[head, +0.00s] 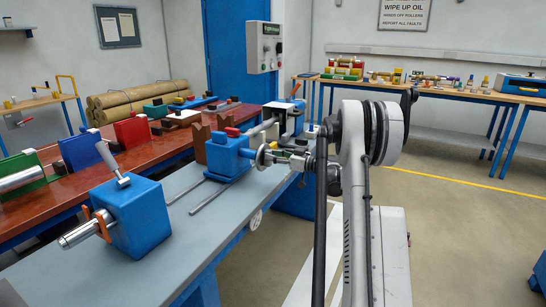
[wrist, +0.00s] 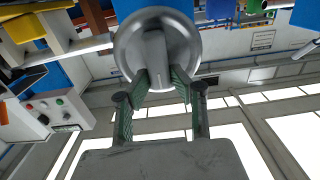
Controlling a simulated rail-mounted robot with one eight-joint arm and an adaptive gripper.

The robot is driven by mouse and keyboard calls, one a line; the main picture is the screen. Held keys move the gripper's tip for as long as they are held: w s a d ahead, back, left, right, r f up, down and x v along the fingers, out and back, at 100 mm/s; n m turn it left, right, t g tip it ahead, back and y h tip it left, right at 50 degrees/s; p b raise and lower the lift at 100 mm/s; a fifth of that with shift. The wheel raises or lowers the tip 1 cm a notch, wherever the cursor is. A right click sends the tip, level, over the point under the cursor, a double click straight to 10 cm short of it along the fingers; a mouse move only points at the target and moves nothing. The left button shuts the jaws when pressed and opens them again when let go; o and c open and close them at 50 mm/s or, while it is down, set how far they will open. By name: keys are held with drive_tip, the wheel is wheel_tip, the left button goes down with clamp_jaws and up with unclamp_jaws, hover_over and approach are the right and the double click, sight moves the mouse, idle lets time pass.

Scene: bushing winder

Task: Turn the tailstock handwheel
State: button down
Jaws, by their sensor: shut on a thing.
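The tailstock (head: 228,158) is a blue block on the grey bench, with a red piece on top. Its handwheel (head: 261,158) is a small metal disc on its right side, seen nearly edge-on. In the wrist view the handwheel (wrist: 128,45) is a round grey disc with a raised grip bar across its middle. My gripper (head: 280,160) reaches it from the right. In the wrist view my gripper's green-padded fingers (wrist: 160,82) are closed on the lower part of the bar, one on each side. The fingertips partly cover the bar's lower end.
A blue headstock (head: 138,218) with a lever stands at the near end of the grey bench (head: 205,232). A red-brown table with coloured blocks runs behind. A control box (head: 264,47) hangs on the blue column. Open floor lies to the right.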

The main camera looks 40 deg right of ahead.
drive_tip(key=shift+d+m, duration=0.1)
drive_tip(key=shift+m, duration=0.2)
drive_tip(key=shift+w+d+f+m+b, duration=0.1)
drive_tip(key=shift+d+f+m+b, duration=0.25)
drive_tip(key=shift+m, duration=2.45)
drive_tip(key=shift+w+d+f+m+b, duration=0.15)
drive_tip(key=shift+f+m+b, duration=0.2)
drive_tip(key=shift+m, duration=2.45)
drive_tip(key=shift+d+f+m+b, duration=0.25)
drive_tip(key=shift+m+b, duration=0.2)
drive_tip(key=shift+m, duration=2.35)
drive_tip(key=c, duration=1.5)
unclamp_jaws()
